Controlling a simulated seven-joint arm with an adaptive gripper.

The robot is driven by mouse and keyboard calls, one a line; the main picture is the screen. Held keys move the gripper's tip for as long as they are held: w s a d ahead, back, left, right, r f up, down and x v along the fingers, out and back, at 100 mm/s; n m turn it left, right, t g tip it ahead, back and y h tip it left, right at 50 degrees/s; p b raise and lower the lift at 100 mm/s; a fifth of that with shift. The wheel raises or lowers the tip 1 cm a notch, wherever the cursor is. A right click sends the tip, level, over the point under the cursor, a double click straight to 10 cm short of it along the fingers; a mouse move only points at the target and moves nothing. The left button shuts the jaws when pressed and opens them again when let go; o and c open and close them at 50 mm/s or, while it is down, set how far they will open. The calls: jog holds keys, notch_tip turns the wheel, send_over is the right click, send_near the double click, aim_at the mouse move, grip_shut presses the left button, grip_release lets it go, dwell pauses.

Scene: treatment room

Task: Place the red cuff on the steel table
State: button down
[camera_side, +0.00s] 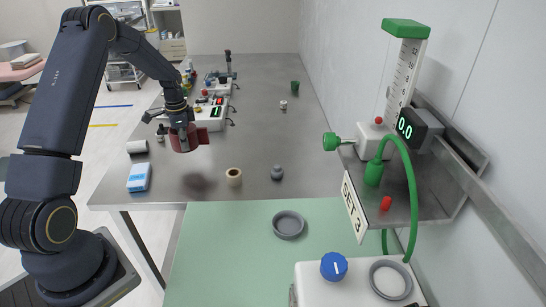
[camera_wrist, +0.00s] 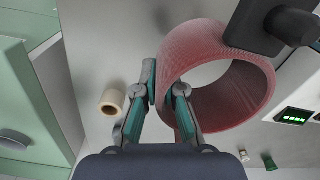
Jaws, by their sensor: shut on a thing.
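The red cuff (camera_side: 184,139) is a dark red ring with a short flap, held above the steel table (camera_side: 255,115) in the side view. A soft shadow lies on the table below it. My gripper (camera_side: 178,125) is shut on the cuff. In the wrist view the cuff (camera_wrist: 215,75) is a wide open ring, and my gripper's fingers (camera_wrist: 168,95) pinch its near-left wall, one finger inside the ring and one outside.
A tape roll (camera_side: 233,177), a small grey weight (camera_side: 277,173) and a blue-white box (camera_side: 139,177) stand near the table's front edge. White devices (camera_side: 210,115) stand behind the cuff. A green mat (camera_side: 240,235) with a grey dish (camera_side: 288,225) lies in front. The table's middle right is mostly clear.

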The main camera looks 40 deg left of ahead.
aim_at(196, 163)
jog(key=w+f, duration=0.1)
jog(key=w+a+f, duration=0.1)
jog(key=f, duration=0.1)
jog(key=shift+w+a+f, duration=0.25)
jog(key=shift+w+f, duration=0.15)
jog(key=shift+w+a+f, duration=0.1)
jog(key=shift+w+f, duration=0.05)
jog(key=shift+f, duration=1.55)
jog(key=shift+f, duration=0.1)
jog(key=c, duration=1.3)
grip_release()
